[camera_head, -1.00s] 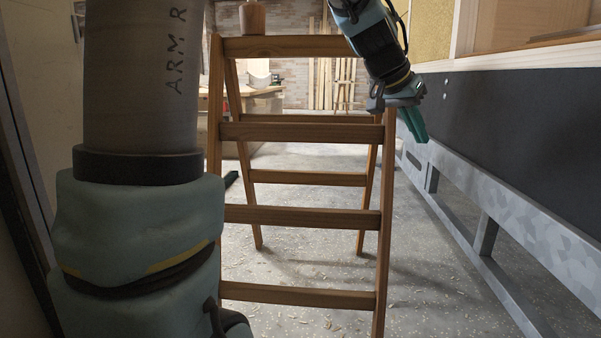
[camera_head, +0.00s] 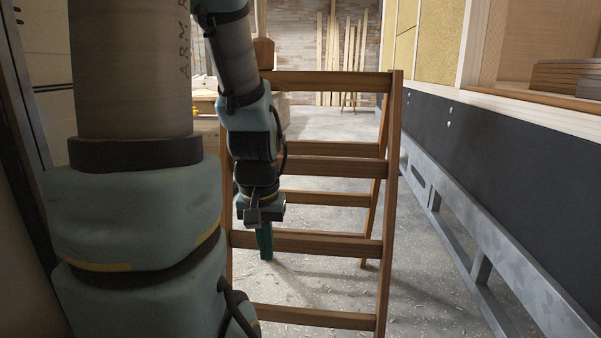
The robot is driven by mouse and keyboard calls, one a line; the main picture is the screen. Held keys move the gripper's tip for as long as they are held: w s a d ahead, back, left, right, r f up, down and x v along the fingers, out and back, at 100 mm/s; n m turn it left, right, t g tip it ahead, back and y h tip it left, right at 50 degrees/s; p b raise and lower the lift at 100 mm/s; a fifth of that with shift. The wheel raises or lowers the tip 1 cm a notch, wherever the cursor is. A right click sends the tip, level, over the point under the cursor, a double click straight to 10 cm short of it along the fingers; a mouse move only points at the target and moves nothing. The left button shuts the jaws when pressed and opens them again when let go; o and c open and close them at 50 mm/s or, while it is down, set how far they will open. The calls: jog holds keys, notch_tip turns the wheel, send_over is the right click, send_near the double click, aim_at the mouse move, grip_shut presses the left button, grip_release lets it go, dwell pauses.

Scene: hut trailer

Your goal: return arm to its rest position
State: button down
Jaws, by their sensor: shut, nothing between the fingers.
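My gripper (camera_head: 265,243) hangs at the end of my arm, pointing down, left of the picture's middle. Its green fingers are together with nothing between them. It shows in front of the left side of a wooden stepladder (camera_head: 318,242), near one of the lower rungs. I cannot tell whether it touches the ladder. My upper arm fills the left of the view and hides part of the room behind it.
A wooden block-like object (camera_head: 263,52) shows at the ladder's top left, partly hidden by my arm. A trailer frame (camera_head: 480,225) with a dark panel (camera_head: 500,165) runs along the right. Planks (camera_head: 340,55) lean on the far brick wall.

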notch_tip(320, 180, up, 31)
jog(key=p, duration=2.9)
